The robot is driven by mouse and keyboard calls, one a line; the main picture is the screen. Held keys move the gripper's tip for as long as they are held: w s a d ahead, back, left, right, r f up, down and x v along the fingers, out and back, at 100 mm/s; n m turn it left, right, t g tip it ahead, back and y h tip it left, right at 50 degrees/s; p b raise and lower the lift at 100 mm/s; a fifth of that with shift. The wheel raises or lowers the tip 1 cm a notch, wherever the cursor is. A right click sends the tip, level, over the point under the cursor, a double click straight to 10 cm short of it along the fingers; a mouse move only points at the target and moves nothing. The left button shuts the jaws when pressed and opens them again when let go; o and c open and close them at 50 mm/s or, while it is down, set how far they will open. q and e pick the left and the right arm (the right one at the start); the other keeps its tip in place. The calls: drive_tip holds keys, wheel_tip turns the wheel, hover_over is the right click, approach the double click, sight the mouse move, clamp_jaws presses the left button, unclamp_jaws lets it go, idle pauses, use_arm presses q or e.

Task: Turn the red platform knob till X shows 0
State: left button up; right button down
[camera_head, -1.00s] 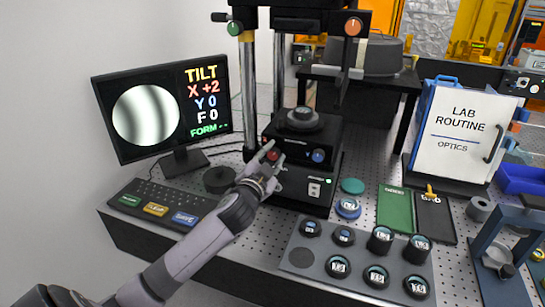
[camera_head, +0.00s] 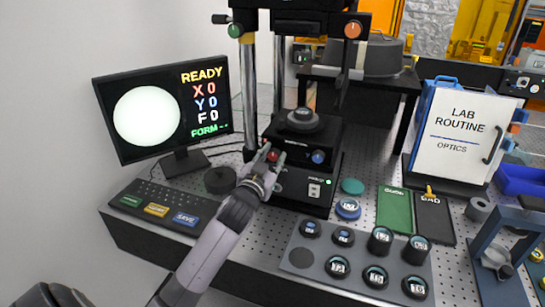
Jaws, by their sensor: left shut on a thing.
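The red platform knob (camera_head: 273,155) is on the front of the black interferometer stage (camera_head: 300,137), left of a blue knob (camera_head: 318,156). My left gripper (camera_head: 271,154) is at the red knob, its fingers shut around it; they hide part of it. The monitor (camera_head: 161,107) at the left reads READY, X 0, Y 0, F 0 and FORM with dashes. Its round fringe picture (camera_head: 147,116) is plain white. A round part (camera_head: 302,117) sits on top of the stage. My right gripper is not in view.
A keypad (camera_head: 163,209) with green, orange and blue keys lies at the left front. A tray (camera_head: 302,258) with several labelled optics stands in front right of the stage. Green (camera_head: 394,211) and black pads lie further right, below the Lab Routine board (camera_head: 459,133).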

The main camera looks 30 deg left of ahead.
use_arm(q)
drive_tip(key=o, duration=1.2)
drive_tip(key=v, duration=1.2)
drive_tip(key=shift+s, duration=0.1)
idle(0.9)
